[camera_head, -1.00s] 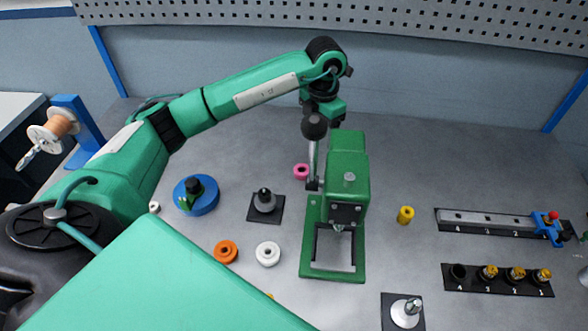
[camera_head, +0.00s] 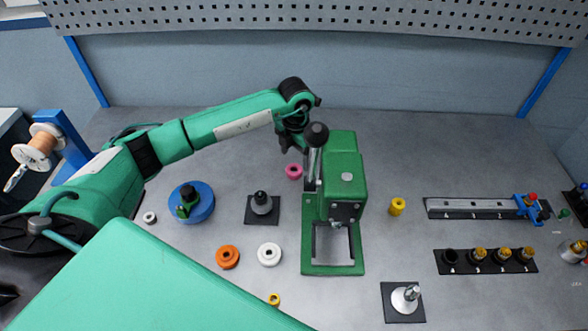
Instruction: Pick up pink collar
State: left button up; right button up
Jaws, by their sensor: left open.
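The pink collar (camera_head: 294,172) is a small ring lying on the grey table, just left of the green press. My left arm reaches in from the left, and my left gripper (camera_head: 290,148) points down close above and behind the pink collar. Its fingers are small and dark in this view, and the collar rests on the table below them. My right gripper is not in view.
The green press (camera_head: 347,200) with its lever stands right beside the collar. Orange (camera_head: 228,257) and white (camera_head: 269,254) collars, a black post on a square base (camera_head: 261,204) and a blue disc (camera_head: 205,207) lie nearer. A yellow collar (camera_head: 397,207) is right of the press.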

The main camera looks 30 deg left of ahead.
aim_at(294, 165)
pick_arm(q)
jog(key=shift+f+p, duration=0.35)
notch_tip(294, 165, down, 3)
jog(key=shift+s+a+f+p, duration=0.1)
jog(key=shift+f+p, duration=0.1)
jog(key=shift+p, duration=0.65)
jog(key=shift+f, duration=0.45)
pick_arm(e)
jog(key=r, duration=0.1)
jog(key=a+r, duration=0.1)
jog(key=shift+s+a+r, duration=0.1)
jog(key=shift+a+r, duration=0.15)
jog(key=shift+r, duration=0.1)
pick_arm(q)
jog(key=c, duration=1.1)
jog(key=shift+c, duration=0.2)
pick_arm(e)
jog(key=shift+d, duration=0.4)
pick_arm(q)
jog(key=shift+r, duration=0.15)
